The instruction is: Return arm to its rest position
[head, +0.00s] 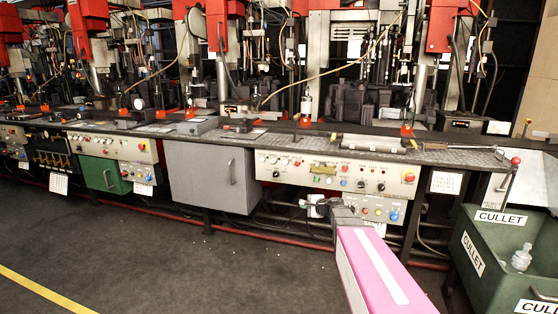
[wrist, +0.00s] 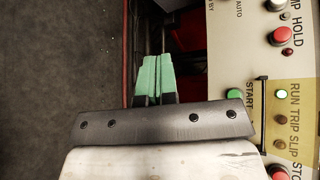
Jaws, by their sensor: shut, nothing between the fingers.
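My arm, with a pink and white link, reaches forward from the bottom of the head view toward the control panel (head: 340,172) under the bench. My gripper (head: 318,206) is at the far end of the arm, close to the lower row of buttons, and looks small there. In the wrist view my gripper (wrist: 153,72) has its green finger pads together, with nothing between them. The fingers are beside the panel (wrist: 285,60), to the left of the green START button (wrist: 233,94). I cannot tell whether the fingers touch anything.
A green CULLET bin (head: 500,262) with a clear bottle (head: 521,257) in it stands at the right. A grey cabinet (head: 210,175) hangs under the bench (head: 270,142). Red machines stand above the bench. The dark floor (head: 120,250) at the left is clear.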

